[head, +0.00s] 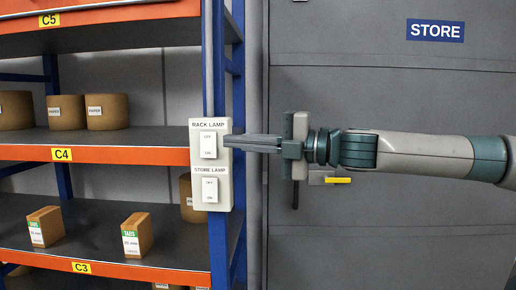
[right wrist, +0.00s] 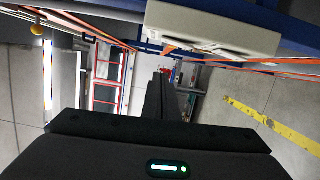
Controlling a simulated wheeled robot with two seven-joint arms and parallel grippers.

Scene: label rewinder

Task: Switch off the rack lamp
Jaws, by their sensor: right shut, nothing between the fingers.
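The rack lamp switch (head: 208,145) is a white rocker marked OFF above and ON below, under the label RACK LAMP. It is the upper switch on a pale switch plate (head: 194,168) on the blue rack post. My right gripper (head: 228,142) is shut and empty, coming in from the right, with its fingertips at the right edge of the plate beside the upper rocker. I cannot tell whether they touch it. In the right wrist view the plate (right wrist: 200,30) shows at the top, near the dark shut fingers (right wrist: 158,100). My left gripper is not in view.
The store lamp switch (head: 209,190) sits just below on the same plate. The rack shelves (head: 110,152) with rolls and small boxes lie to the left. A grey door (head: 400,90) with a yellow handle (head: 338,180) is behind my right arm.

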